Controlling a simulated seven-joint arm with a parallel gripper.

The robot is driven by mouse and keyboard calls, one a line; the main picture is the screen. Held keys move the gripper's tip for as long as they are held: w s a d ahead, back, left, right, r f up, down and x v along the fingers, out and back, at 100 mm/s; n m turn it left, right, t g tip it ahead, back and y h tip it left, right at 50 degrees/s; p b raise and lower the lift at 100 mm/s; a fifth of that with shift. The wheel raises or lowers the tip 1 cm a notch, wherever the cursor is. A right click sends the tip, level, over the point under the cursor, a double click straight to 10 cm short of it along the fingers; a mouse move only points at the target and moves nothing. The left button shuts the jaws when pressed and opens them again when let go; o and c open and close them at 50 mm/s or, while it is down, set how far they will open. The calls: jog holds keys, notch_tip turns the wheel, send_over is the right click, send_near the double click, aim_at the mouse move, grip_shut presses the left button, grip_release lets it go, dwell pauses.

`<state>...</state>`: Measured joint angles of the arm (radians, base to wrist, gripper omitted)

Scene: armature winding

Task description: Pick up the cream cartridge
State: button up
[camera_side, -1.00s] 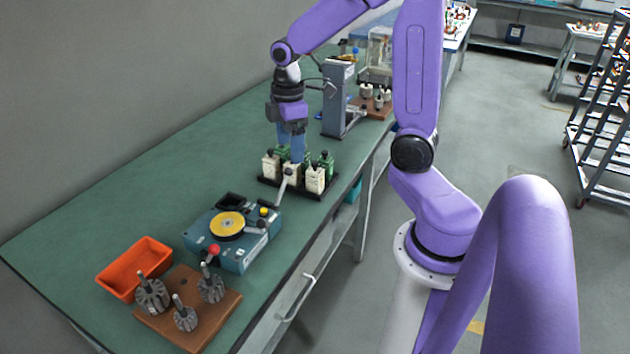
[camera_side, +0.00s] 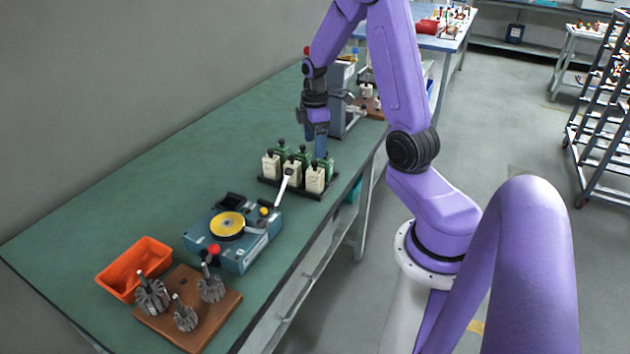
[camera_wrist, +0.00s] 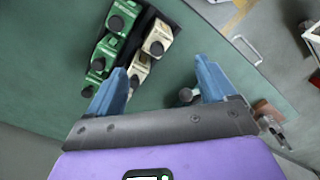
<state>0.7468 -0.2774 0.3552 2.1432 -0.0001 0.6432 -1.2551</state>
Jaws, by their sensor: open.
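Three cream cartridges with dark caps, a left one (camera_side: 271,166), a middle one (camera_side: 291,174) and a right one (camera_side: 315,180), stand upright in the front row of a dark rack (camera_side: 331,190). Green cartridges (camera_side: 303,156) stand behind them. My gripper (camera_side: 316,142) is open and empty, above the back right of the rack in the side view. In the wrist view my gripper (camera_wrist: 162,68) has its fingers wide apart, with two cream cartridges (camera_wrist: 157,40) (camera_wrist: 138,70) near the left finger. The third cream cartridge cannot be made out there.
A blue winding machine (camera_side: 235,250) with a yellow disc and a crank stands in front of the rack. An orange bin (camera_side: 134,268) and a wooden board (camera_side: 213,319) with armatures lie farther front. A grey press (camera_side: 338,108) stands behind. The bench's left side is clear.

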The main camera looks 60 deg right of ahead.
aim_at(315, 164)
notch_tip(315, 164, down, 6)
jog(key=shift+w+d+f, duration=0.1)
jog(key=shift+f, duration=1.25)
jog(key=shift+d+f, duration=0.1)
jog(key=shift+f, duration=1.25)
jog(key=shift+c, duration=0.3)
jog(key=c, duration=1)
